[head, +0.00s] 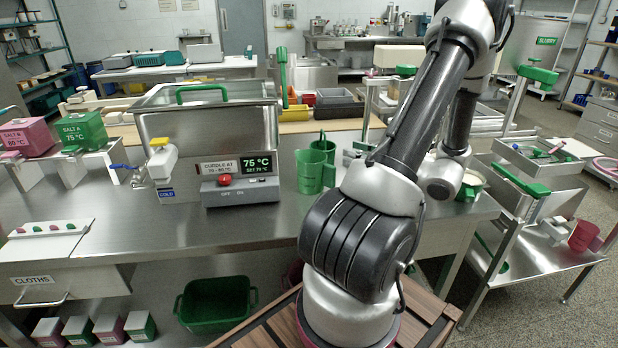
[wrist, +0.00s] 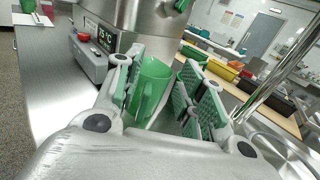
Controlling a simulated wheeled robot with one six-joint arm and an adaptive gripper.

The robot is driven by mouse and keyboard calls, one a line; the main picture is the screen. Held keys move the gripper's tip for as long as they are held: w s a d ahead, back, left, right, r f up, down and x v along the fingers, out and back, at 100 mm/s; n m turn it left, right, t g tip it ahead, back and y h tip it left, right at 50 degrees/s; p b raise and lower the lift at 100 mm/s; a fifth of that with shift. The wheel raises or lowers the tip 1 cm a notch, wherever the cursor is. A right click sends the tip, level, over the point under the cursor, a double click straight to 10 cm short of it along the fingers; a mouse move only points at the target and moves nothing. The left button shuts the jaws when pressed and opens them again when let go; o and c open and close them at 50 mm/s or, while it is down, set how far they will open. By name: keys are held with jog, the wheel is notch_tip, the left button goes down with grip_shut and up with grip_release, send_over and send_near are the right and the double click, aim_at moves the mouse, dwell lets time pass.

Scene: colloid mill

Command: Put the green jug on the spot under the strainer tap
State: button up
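The green jug (head: 311,172) stands upright on the steel counter, right of the control box. In the wrist view the jug (wrist: 151,88) appears between the two fingers of my gripper (wrist: 155,95), which are spread apart. I cannot tell whether either finger touches it. In the head view my arm hides most of the gripper. The strainer (head: 538,162) is on the side stand at right, with a tap (head: 556,230) below it. A green curved mark (head: 503,266) shows on the stand's lower shelf; my arm and the stand hide part of that area.
A pink jug (head: 583,236) is at the right of the lower shelf (head: 560,268).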

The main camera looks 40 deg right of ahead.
send_near(335, 172)
jog(key=x, duration=0.4)
jog(key=shift+w+d+f, duration=0.1)
jog(key=shift+w+d, duration=0.05)
jog(key=shift+w, duration=0.2)
jog(key=x, duration=0.6)
jog(key=shift+w, duration=0.25)
grip_shut()
